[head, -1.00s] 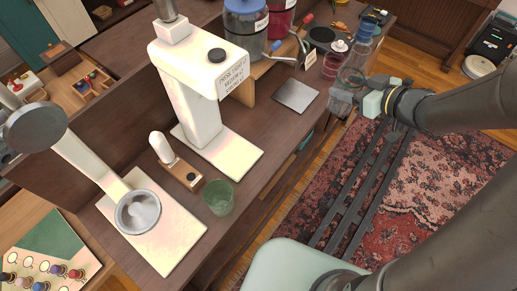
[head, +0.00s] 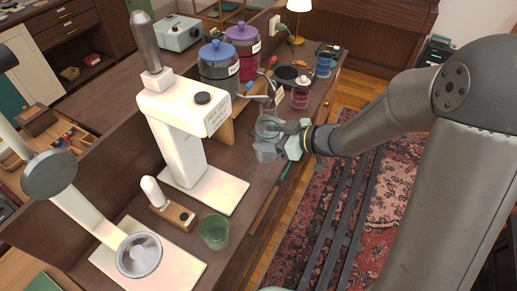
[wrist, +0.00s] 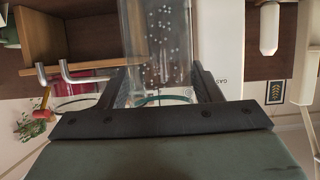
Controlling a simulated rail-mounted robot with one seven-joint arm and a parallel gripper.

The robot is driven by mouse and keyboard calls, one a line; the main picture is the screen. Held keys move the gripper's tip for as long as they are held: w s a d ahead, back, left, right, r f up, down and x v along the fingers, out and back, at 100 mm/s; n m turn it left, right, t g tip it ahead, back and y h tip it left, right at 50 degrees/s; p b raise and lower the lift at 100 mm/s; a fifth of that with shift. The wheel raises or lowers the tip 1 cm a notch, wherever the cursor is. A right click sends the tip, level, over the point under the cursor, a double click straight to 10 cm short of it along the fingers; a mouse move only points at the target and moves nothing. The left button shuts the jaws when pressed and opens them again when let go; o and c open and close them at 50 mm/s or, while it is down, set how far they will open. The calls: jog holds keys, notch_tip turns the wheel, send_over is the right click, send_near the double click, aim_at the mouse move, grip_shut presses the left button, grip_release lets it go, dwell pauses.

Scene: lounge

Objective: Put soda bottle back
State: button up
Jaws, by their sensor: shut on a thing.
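The clear soda bottle (head: 265,153) is in my gripper, over the right edge of the dark counter in the head view. My gripper (head: 283,137) is shut on it from the right. In the wrist view the clear bottle (wrist: 155,40), with small white specks on it, stands between the two dark fingers of my gripper (wrist: 165,88). The bottle's outline is hard to make out in the head view, and I cannot tell whether its base touches the counter.
A white dispenser stand (head: 185,115) is left of the bottle. A green glass (head: 214,232) stands in front. A patterned rug (head: 395,195) covers the floor at right.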

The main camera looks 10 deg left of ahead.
jog(key=a+f, duration=0.1)
jog(key=w+a+f, duration=0.1)
jog(key=a+f, duration=0.1)
jog(key=shift+f, duration=0.3)
jog(key=shift+w+a+f, duration=0.1)
jog(key=shift+a+f, duration=0.05)
jog(key=shift+f, duration=1.6)
jog(key=shift+f, duration=0.15)
jog(key=o, duration=1.4)
